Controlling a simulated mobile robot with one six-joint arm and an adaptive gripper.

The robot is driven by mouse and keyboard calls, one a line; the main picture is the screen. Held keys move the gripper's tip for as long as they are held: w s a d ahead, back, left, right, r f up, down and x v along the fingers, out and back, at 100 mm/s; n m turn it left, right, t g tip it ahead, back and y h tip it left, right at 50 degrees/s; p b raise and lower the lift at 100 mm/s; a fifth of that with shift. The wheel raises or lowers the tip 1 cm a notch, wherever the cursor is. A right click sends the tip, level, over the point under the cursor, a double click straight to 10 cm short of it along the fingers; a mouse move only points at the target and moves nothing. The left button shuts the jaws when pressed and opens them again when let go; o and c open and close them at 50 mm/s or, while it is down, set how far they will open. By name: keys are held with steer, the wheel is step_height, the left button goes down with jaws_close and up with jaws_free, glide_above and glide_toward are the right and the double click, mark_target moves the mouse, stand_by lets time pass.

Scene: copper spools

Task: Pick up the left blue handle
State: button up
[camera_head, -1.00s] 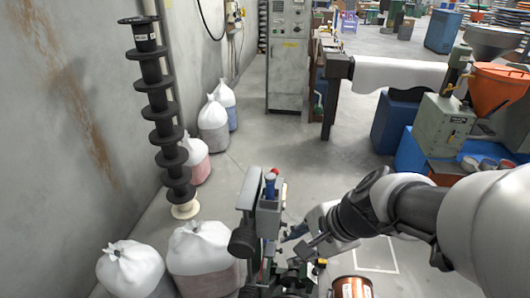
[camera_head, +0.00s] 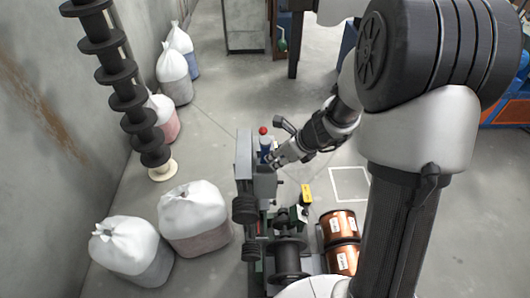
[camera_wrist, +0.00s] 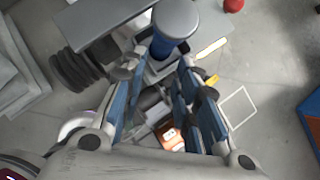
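A blue handle with a round grey top shows in the wrist view (camera_wrist: 163,47), at the far end of the gap between my fingertips. Contact cannot be made out. The second handle is not clearly visible.
A red ball (camera_wrist: 233,5) is near the machine's grey plate. Copper spools (camera_head: 338,224) stand right of the machine, near a small yellow item (camera_head: 306,193). White sacks (camera_head: 193,217) and a stack of black spools (camera_head: 127,95) are on the left.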

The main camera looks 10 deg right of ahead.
mark_target(269, 147)
steer(key=w+a, duration=0.2)
steer(key=w, duration=0.1)
steer(key=w+a, duration=0.1)
steer(key=shift+w+f+p, duration=0.15)
steer(key=shift+f+p, duration=0.1)
steer(key=shift+p, duration=0.05)
steer(key=shift+w+f, duration=0.1)
steer(key=shift+f, duration=0.15)
jaws_close()
